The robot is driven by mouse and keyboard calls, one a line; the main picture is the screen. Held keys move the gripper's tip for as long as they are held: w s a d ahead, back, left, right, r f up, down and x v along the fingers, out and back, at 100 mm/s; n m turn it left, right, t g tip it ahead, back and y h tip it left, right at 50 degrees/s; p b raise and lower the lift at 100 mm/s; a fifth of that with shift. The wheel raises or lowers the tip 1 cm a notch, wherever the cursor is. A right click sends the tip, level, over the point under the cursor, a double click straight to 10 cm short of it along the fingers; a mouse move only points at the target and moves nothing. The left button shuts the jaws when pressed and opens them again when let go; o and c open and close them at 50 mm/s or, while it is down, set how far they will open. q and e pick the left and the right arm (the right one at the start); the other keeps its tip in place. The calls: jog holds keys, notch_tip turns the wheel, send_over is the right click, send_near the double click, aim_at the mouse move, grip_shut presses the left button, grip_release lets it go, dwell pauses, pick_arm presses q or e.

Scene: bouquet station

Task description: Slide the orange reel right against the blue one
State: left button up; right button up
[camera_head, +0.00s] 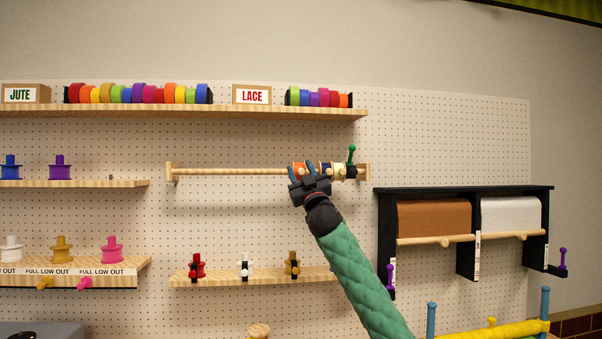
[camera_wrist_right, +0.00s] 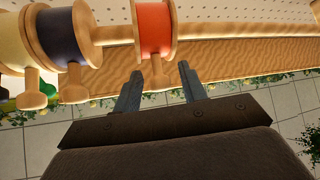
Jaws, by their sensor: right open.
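The orange reel (camera_head: 299,168) hangs on a wooden rod (camera_head: 230,171), and it also shows in the right wrist view (camera_wrist_right: 154,28). The blue reel (camera_head: 326,167) is on the same rod to its right. In the right wrist view, where the order is reversed, the dark blue reel (camera_wrist_right: 58,38) is left of the orange one, with a short gap of rod between their flanges. My right gripper (camera_head: 300,168) is open at the orange reel. In the wrist view its fingers (camera_wrist_right: 160,72) stand either side of the reel's wooden peg, apparently not gripping it. My left gripper is out of view.
A cream reel (camera_head: 339,170) and a green-knobbed black piece (camera_head: 351,160) sit right of the blue reel, near the rod's end bracket. A ribbon shelf (camera_head: 230,112) is above, a shelf with small spools (camera_head: 220,281) below. The rod's left part is bare.

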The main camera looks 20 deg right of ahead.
jog(key=shift+s+f, duration=0.3)
jog(key=shift+f, duration=0.05)
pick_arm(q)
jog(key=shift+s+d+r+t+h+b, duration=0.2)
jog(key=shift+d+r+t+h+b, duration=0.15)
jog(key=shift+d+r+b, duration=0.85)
pick_arm(e)
jog(key=v, duration=0.6)
jog(key=shift+s+f, duration=0.25)
jog(key=shift+s, duration=0.05)
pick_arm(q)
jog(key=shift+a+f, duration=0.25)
pick_arm(e)
jog(key=shift+c, duration=0.4)
